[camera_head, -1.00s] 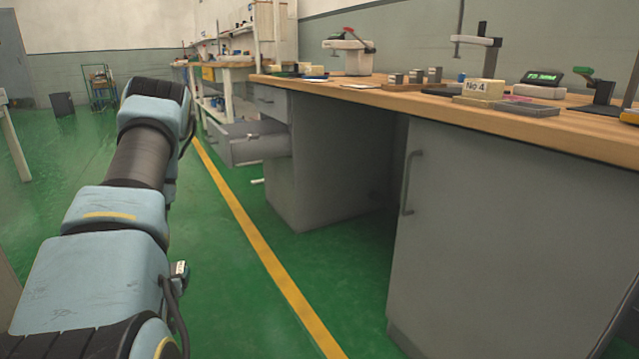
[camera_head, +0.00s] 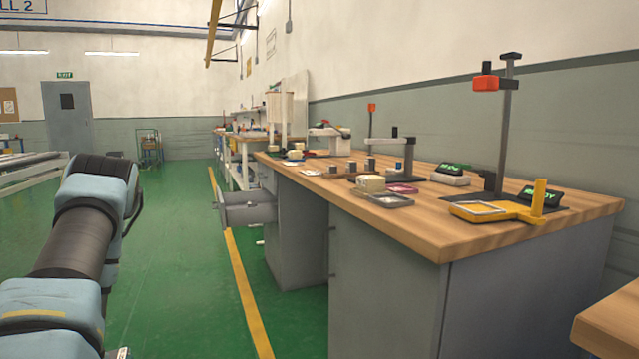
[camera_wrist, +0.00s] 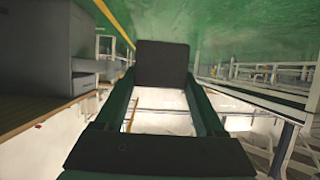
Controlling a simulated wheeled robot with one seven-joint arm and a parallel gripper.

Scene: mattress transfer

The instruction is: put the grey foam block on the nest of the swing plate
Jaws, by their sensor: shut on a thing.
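In the wrist view my gripper (camera_wrist: 161,98) is shut on a dark grey block (camera_wrist: 162,63), which I take to be the grey foam block; it sits between the far ends of two dark green fingers. In the head view my gripper and the block are out of sight. A yellow plate (camera_head: 522,211), seemingly the swing plate, lies near the right end of the wooden bench in the head view. It has an upright yellow post, and a framed pale area, seemingly the nest (camera_head: 482,208), at its left end. The block is well away from it.
The wooden bench (camera_head: 455,228) carries a grey tray (camera_head: 388,201), a beige block (camera_head: 370,184), a stand with a red head (camera_head: 486,84) and small displays. An open drawer (camera_head: 248,208) juts out below. Another wooden top (camera_head: 615,325) is at lower right. Green floor is clear at left.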

